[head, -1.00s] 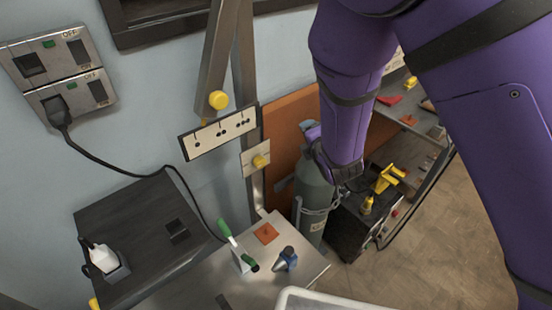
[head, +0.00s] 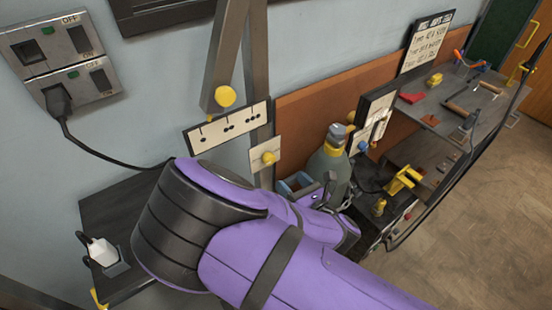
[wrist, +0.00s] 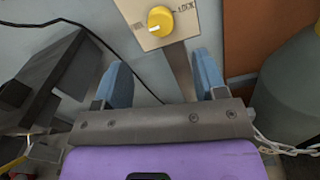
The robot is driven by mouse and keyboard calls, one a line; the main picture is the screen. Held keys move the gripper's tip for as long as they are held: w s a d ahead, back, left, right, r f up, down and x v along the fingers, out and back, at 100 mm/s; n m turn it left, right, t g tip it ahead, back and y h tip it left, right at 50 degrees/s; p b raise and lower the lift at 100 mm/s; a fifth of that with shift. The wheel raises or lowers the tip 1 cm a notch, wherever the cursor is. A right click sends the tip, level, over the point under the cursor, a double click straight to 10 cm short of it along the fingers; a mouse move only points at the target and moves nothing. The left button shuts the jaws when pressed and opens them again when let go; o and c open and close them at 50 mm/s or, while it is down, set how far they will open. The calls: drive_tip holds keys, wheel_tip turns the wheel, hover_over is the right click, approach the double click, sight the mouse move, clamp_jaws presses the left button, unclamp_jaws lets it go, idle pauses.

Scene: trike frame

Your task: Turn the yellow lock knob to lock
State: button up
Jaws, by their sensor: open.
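The yellow lock knob (wrist: 160,20) sits on a cream plate (wrist: 150,42) at the top of the wrist view. "LOCK" is printed to its right; the lettering on its left is hard to read. The knob also shows in the head view (head: 268,158), just above my arm, on the upright metal post. My gripper (wrist: 163,72) is open and empty, its two blue fingers pointing toward the plate. In the wrist picture the knob lies above and between the fingertips, apart from them. In the head view my gripper (head: 297,183) is partly hidden by my wrist.
A grey-green gas cylinder (head: 330,168) with a chain stands right of my gripper. Another yellow knob (head: 225,96) sits on the frame above a marked strip (head: 228,126). A black cable (head: 105,157) hangs at left. A tool shelf (head: 455,100) is at right; the floor there is clear.

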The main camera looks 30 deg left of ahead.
sight(271, 161)
drive_tip(key=x, duration=1)
drive_tip(key=shift+w+a, duration=0.1)
drive_tip(key=shift+a, duration=0.05)
drive_tip(key=shift+c, duration=0.2)
drive_tip(key=c, duration=0.9)
